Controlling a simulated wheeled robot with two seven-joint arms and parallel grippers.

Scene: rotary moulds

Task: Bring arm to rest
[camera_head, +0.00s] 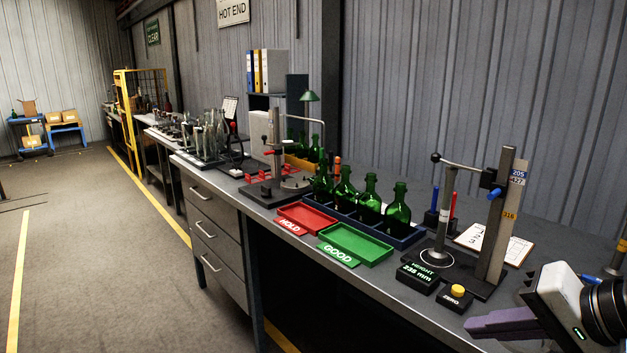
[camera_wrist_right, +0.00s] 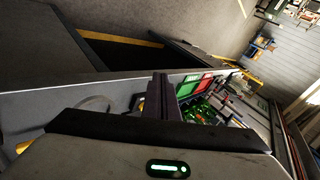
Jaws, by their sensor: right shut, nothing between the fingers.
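The white and black wrist (camera_head: 560,300) is partly cut off by the frame. My left gripper is not in view.
The height gauge (camera_head: 490,225) and the yellow zero button (camera_head: 458,291) stand nearest the gripper. A green tray (camera_head: 372,251), a red tray (camera_head: 322,215) and several green bottles (camera_head: 397,212) are farther along the bench. The floor (camera_head: 100,250) at left is clear.

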